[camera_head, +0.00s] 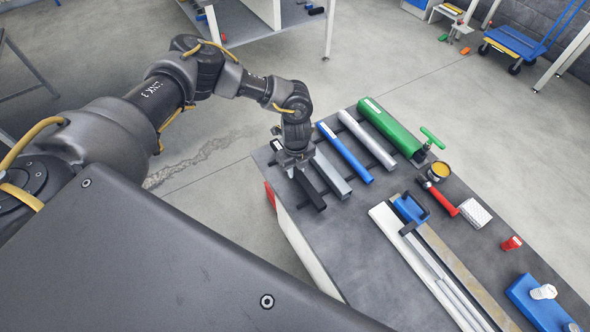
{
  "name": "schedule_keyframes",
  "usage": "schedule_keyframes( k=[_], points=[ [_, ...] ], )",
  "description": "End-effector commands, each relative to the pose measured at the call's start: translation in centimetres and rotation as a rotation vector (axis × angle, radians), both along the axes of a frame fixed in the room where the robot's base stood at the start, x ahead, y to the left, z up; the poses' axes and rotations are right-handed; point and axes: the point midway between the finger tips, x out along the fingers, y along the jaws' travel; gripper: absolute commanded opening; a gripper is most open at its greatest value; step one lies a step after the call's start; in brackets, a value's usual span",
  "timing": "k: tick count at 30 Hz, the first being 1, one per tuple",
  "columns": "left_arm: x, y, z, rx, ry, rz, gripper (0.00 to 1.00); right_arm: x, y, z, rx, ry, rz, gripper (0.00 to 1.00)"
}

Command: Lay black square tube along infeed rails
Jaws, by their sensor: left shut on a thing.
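The black square tube (309,190) lies at the left end of the row of bars on the dark bench top, pointing toward the lower right. My left gripper (294,169) is over its far end and shut on it; the fingertips are partly hidden by the gripper body. I cannot tell whether the tube is lifted off its support. What look like the infeed rails (446,284) are long, pale, parallel strips on the near right of the bench, with a blue clamp-like part (409,208) at their far end. My right gripper is not in view.
A red-handled tool (442,199), a yellow tin (439,170) and a blue tray (535,306) are farther right. Bare bench separates bars from rails.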

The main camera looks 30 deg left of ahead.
Motion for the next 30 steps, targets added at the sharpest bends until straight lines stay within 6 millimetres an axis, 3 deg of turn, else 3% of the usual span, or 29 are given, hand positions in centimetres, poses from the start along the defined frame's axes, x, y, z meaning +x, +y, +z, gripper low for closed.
schedule_keyframes(
  k=[1, 4, 18, 19, 21, 24, 30],
  points=[
    [-0.2, 0.1, -0.2, 0.005, 0.005, 0.001, 0.0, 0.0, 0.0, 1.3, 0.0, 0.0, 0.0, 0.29],
    [-0.2, 0.1, -0.9, 0.002, 0.003, 0.002, 0.0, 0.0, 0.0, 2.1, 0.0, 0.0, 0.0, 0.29],
    [-0.2, 0.1, -2.1, 0.002, 0.003, 0.001, 0.0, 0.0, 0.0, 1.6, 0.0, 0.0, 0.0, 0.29],
    [-0.2, 0.1, -2.1, 0.002, 0.003, 0.0, 0.28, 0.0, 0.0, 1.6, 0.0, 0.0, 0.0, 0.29],
    [-0.2, 0.2, -2.0, 0.003, 0.003, 0.0, 0.37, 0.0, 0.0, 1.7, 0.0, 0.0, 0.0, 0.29],
    [-0.2, 0.2, -2.0, 0.003, 0.003, 0.0, 0.49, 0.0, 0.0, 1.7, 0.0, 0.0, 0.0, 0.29],
    [-0.2, 0.2, -2.0, 0.003, 0.003, 0.001, 0.49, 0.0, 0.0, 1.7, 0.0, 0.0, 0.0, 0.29]
  ],
)
